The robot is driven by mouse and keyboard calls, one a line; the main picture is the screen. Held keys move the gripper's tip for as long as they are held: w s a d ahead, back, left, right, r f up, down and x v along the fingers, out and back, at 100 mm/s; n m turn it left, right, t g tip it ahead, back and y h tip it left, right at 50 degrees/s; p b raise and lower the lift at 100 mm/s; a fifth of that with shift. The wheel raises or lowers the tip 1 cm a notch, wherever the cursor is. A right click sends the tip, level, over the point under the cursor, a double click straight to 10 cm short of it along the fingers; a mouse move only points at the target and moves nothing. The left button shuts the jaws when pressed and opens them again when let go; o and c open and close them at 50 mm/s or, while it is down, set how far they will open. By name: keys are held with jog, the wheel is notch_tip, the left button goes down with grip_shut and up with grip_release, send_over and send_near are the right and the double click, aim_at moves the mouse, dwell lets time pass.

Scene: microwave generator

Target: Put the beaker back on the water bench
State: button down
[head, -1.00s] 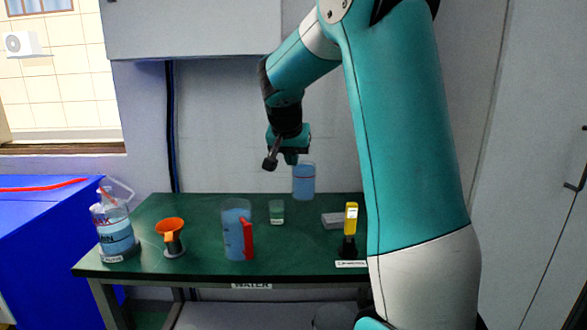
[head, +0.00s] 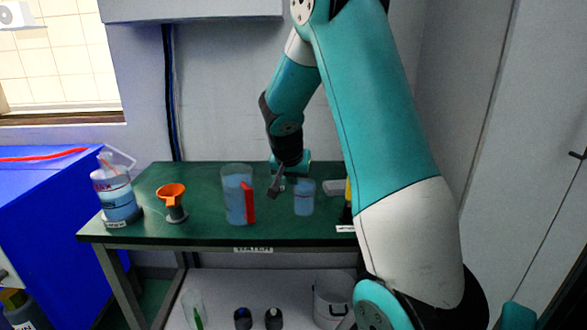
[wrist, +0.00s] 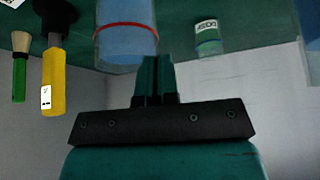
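The beaker (head: 304,198) is clear, with pale blue liquid and a red line. It is upright over the right middle of the green water bench (head: 270,232), right of the blue jug; I cannot tell whether its base touches the top. My gripper (head: 277,184) is at the beaker's upper left. In the wrist view the narrow fingers (wrist: 155,72) are close together at the beaker's wall (wrist: 125,45); they look shut on it, their tips hard to make out.
A blue jug with a red handle (head: 237,195), an orange funnel (head: 172,198) and a blue bottle (head: 117,197) stand on the bench to the left. A yellow tool (wrist: 54,80) is nearby, partly behind my arm in the head view. A lower shelf (head: 215,285) holds several items.

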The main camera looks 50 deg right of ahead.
jog(key=shift+f, duration=1.25)
jog(key=shift+f, duration=0.2)
jog(key=c, duration=1.4)
grip_release()
jog(key=shift+r, duration=0.15)
